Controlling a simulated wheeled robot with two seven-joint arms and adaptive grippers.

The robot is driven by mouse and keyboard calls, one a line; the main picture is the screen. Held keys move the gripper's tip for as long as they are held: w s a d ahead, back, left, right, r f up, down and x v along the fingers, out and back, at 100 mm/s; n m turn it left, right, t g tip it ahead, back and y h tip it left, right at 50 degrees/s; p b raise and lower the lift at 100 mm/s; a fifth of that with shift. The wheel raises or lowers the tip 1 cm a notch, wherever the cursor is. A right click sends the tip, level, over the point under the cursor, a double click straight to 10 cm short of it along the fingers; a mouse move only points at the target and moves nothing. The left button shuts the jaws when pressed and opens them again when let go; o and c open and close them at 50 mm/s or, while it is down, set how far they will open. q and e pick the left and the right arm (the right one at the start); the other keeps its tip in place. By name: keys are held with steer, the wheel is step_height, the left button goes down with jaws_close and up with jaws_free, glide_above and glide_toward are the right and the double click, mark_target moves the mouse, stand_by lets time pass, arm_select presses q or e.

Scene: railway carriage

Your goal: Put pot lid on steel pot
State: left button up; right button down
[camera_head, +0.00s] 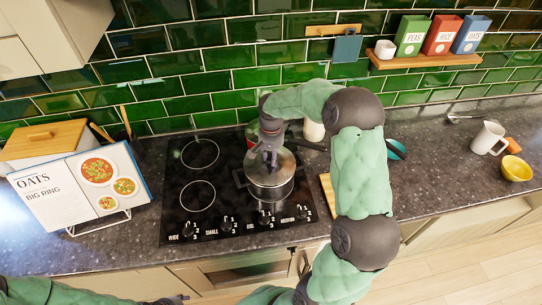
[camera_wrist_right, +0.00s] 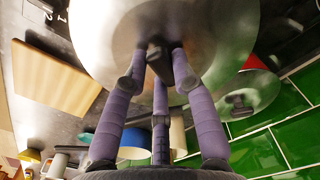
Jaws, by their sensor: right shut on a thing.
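The steel pot (camera_head: 270,188) stands on the right front part of the black hob, with its side handles showing. The round steel pot lid (camera_head: 283,164) is over the pot's mouth. I cannot tell if it rests on the rim or hangs just above it. My right gripper (camera_head: 270,154) comes down from above and is shut on the lid's knob. In the wrist view, the lid (camera_wrist_right: 105,30) fills the top and the purple fingers of my right gripper (camera_wrist_right: 157,68) close around its dark knob. My left arm shows at the bottom left; its gripper (camera_head: 167,301) is barely in view.
The black hob (camera_head: 180,222) has free rings on its left. A cookbook (camera_head: 85,185) stands left. A wooden board (camera_head: 329,194) lies right of the hob. A mug (camera_head: 488,139) and yellow bowl (camera_head: 515,169) stand far right.

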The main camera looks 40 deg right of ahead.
steer(key=shift+f+b, duration=0.45)
steer(key=shift+f, duration=0.15)
stand_by(0.3)
steer(key=c, duration=0.9)
jaws_free()
steer(key=shift+c, duration=0.2)
step_height(320, 180, up, 12)
stand_by(0.3)
